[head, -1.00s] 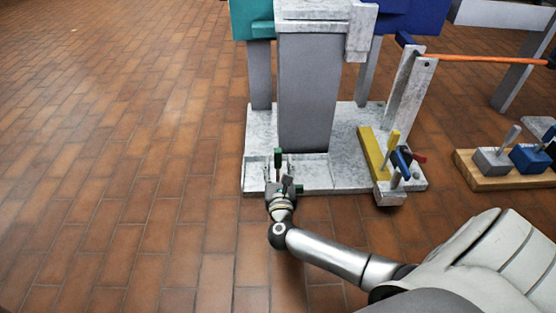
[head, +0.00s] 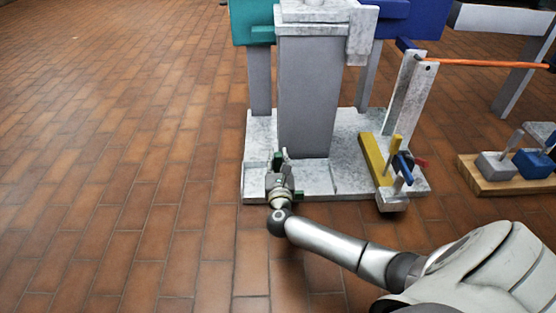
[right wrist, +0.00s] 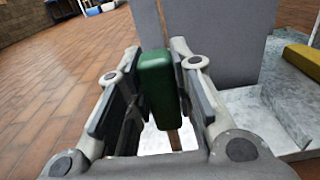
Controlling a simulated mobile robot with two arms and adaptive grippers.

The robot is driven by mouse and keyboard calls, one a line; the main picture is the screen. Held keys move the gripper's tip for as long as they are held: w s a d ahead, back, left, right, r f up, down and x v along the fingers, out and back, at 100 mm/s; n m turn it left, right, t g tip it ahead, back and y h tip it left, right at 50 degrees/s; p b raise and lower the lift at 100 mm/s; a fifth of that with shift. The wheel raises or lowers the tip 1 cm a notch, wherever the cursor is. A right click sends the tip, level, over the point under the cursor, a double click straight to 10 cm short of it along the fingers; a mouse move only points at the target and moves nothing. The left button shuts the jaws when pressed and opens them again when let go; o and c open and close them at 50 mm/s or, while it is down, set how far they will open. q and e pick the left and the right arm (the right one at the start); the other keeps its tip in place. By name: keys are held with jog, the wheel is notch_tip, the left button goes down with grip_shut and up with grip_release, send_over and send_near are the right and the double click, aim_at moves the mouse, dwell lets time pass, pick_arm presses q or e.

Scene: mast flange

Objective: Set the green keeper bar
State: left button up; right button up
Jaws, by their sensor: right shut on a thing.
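The green keeper bar (right wrist: 158,85) stands between the two fingers of my right gripper (right wrist: 155,100) in the right wrist view. The gripper is shut on it. In the head view my right gripper (head: 279,172) is at the front left of the pale base plate (head: 345,180), in front of the grey mast (head: 305,100). A small part of the green bar (head: 277,161) shows at its fingertips there; the rest is hidden by the gripper. I cannot tell whether the bar touches the plate. My left gripper is not in view.
A yellow block (head: 374,158) with blue and red handled parts sits at the plate's right side. An orange bar (head: 480,63) runs right from a pale post. A wooden board (head: 500,180) with grey and blue blocks lies at right. Tiled floor at left is clear.

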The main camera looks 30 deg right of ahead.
grip_shut()
jog(key=s+d, duration=0.5)
jog(key=d, duration=0.3)
jog(key=s+d, duration=0.5)
jog(key=d, duration=0.4)
jog(key=shift+s+d, duration=0.2)
jog(key=shift+s, duration=0.15)
jog(key=o, duration=1)
grip_release()
jog(key=shift+s+d, duration=0.15)
jog(key=shift+c, duration=0.2)
jog(key=v, duration=1.2)
